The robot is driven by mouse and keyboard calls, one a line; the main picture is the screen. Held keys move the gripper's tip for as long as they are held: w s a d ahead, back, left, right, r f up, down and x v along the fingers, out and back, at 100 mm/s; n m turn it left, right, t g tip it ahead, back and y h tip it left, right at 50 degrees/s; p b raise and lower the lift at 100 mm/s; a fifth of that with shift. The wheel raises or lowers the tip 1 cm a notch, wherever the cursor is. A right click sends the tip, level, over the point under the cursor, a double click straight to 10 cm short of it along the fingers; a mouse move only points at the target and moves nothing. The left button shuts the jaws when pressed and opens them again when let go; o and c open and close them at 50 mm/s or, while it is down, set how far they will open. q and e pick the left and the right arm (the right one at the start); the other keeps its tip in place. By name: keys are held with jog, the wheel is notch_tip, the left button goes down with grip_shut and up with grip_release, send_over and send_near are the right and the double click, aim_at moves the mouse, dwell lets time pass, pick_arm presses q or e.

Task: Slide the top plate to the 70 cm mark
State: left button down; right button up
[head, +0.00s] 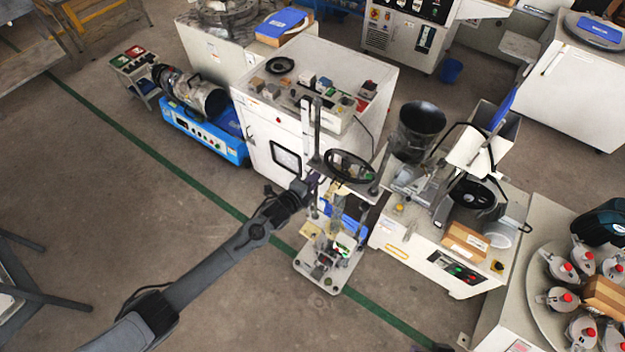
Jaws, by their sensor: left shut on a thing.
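The test stand has a base plate (312,269) on the floor and upright posts. Its top plate (361,189) spans the posts beneath a black handwheel (349,167) and is partly hidden by the wheel. My left arm reaches in from the lower left. My left gripper (314,181) is at the left end of the top plate, by the left post, and is shut on it; the fingertips are small and hard to make out. A height scale and its 70 cm mark cannot be read at this size. My right gripper is out of view.
A white cabinet (264,157) with small parts on top stands behind the stand. A machine with a dark hopper (418,130) is close on the right. A blue device (202,133) sits on the floor at left. The floor (130,215) at left is clear, crossed by a green line.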

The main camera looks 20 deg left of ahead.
pick_arm(q)
notch_tip(320, 180, down, 2)
jog(key=shift+f+b, duration=0.25)
jog(key=shift+b, duration=0.55)
jog(key=shift+f+b, duration=2.3)
jog(key=shift+f, duration=0.65)
jog(key=c, duration=1.2)
grip_release()
jog(key=shift+r, duration=0.1)
jog(key=shift+c, duration=0.2)
